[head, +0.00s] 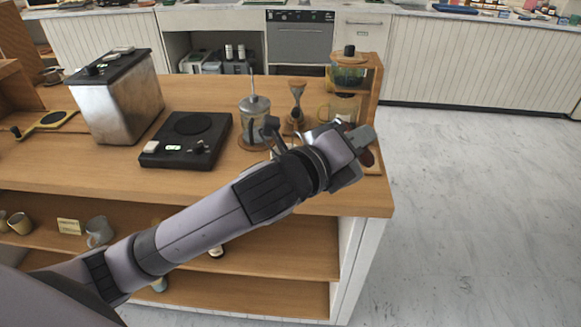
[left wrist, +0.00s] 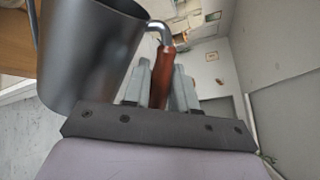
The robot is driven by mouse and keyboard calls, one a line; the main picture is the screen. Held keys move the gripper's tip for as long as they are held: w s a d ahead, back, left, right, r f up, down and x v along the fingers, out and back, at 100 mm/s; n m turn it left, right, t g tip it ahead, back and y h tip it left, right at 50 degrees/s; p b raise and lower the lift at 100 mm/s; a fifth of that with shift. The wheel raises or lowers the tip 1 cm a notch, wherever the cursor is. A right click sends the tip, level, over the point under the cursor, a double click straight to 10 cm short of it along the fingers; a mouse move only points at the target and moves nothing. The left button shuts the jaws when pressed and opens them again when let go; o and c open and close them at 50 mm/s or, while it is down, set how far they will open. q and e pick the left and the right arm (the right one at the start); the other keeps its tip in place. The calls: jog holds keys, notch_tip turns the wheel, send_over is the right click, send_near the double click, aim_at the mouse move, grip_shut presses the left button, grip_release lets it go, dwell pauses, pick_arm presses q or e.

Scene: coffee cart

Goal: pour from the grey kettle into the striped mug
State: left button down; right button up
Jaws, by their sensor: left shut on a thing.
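My left gripper (head: 360,142) is above the right end of the wooden cart top. In the left wrist view its fingers (left wrist: 161,85) are shut on the red-brown handle (left wrist: 163,72) of the dark grey kettle (left wrist: 88,55). The kettle body fills the upper left of that view. In the head view the kettle's body is hidden behind my gripper and wrist; a red-brown bit, likely its handle (head: 367,159), shows below the gripper. I cannot make out a striped mug. A grey mug (head: 97,232) stands on the shelf below, its pattern unclear. My right gripper is not in view.
A French press (head: 254,112) and an hourglass-shaped brewer (head: 296,105) stand close behind my wrist. A wooden stand (head: 370,85) holding glassware is at the back right. A black scale (head: 187,140) and a metal box (head: 118,100) stand left. Open floor lies right.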

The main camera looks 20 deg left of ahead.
aim_at(354, 182)
pick_arm(q)
jog(key=shift+r, duration=0.1)
jog(key=shift+s+d+f+m+b, duration=0.15)
jog(key=shift+d+f+m+b, duration=0.15)
jog(key=shift+f, duration=0.2)
jog(key=shift+s+d+f+m+b, duration=0.1)
jog(key=shift+f+m+b, duration=0.1)
jog(key=shift+f+b, duration=0.2)
notch_tip(354, 182, down, 11)
jog(key=m+t+b, duration=0.1)
jog(key=m+b, duration=0.5)
jog(key=b, duration=0.1)
jog(key=shift+s+d+r+t, duration=0.2)
jog(key=shift+d+t, duration=0.05)
jog(key=shift+t, duration=0.15)
dwell(0.9)
jog(key=shift+r, duration=0.1)
notch_tip(354, 182, up, 5)
jog(key=p, duration=0.6)
dwell(0.3)
